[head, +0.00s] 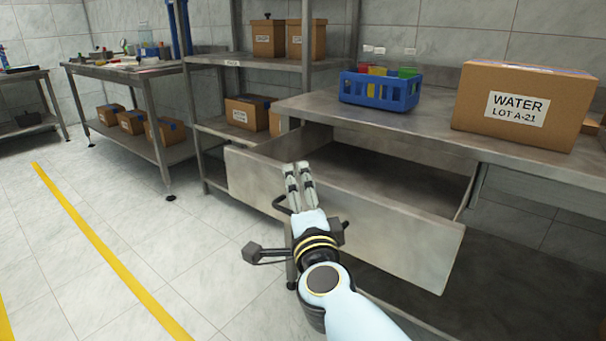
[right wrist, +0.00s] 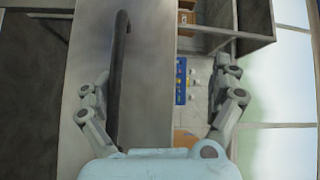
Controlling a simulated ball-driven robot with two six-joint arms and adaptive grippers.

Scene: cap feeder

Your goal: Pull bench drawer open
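The bench drawer (head: 400,235) is a grey metal drawer under the bench top. It stands pulled well out, and its visible inside looks empty. Its dark bar handle (head: 280,204) shows on the front panel, partly hidden behind my right gripper (head: 299,176). In the right wrist view the handle (right wrist: 119,75) runs up the picture over the grey front panel. There my right gripper (right wrist: 160,92) has its fingers spread wide. The handle lies between them, close to the left-hand finger; contact cannot be told. My left gripper is not in view.
On the bench top (head: 425,130) stand a blue crate (head: 380,92) with coloured items and a cardboard box (head: 524,107) labelled WATER. A shelf rack with boxes (head: 268,38) is behind. Floor at left is clear, with a yellow line (head: 95,240).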

